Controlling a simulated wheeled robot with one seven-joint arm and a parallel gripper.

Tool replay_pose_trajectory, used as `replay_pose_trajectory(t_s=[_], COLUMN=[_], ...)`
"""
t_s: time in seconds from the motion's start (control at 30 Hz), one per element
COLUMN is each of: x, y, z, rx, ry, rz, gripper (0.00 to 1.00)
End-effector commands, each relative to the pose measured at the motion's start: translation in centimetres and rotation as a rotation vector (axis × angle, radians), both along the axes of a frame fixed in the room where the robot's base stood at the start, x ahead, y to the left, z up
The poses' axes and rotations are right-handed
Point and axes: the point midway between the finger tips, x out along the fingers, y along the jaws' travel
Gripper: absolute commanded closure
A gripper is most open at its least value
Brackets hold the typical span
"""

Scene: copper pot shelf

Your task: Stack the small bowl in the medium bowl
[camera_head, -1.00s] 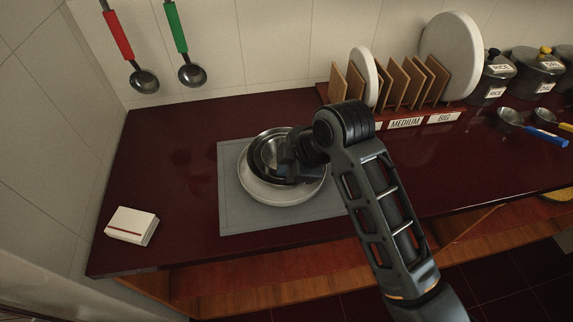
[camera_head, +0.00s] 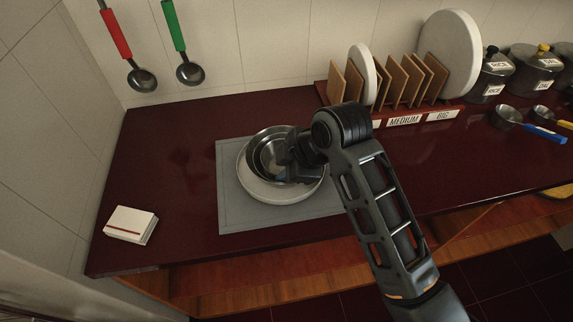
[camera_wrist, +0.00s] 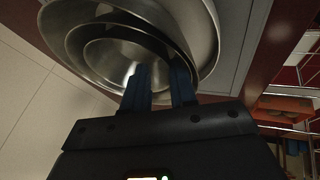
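The small metal bowl (camera_head: 268,161) sits inside the wider metal medium bowl (camera_head: 252,148), and both stand on a white plate (camera_head: 262,191). In the wrist view the small bowl (camera_wrist: 108,62) shows as the inner ring, within the medium bowl (camera_wrist: 160,42). My gripper (camera_head: 284,174) is at the right side of the bowls, over their rims. In the wrist view my gripper (camera_wrist: 159,78) has two blue-tipped fingers with a clear gap between them. The fingers hide the near part of both rims, so contact cannot be told.
The plate rests on a grey mat (camera_head: 232,215) on the dark red counter. A white box (camera_head: 130,224) lies at the left. A plate rack (camera_head: 405,92) and labelled jars (camera_head: 495,75) stand at the back right. Ladles (camera_head: 189,73) hang on the wall.

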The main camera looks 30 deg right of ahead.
Motion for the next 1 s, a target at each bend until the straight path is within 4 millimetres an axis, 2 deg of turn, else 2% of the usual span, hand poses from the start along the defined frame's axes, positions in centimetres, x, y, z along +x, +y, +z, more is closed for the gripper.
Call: replay_pose_trajectory(t_s=[0.23, 0.5, 0.7, 1.0], x=[-0.7, -3.3, -4.7, -5.5], y=[-0.3, -1.4, -2.1, -2.4], z=[1.9, 6.8, 9.6, 10.9], rx=[0.001, -0.001, 0.001, 0.000], ry=[-0.004, -0.004, -0.004, 0.000], rz=[0.000, 0.000, 0.000, -0.001], gripper=[0.72, 0.72, 0.72, 0.72])
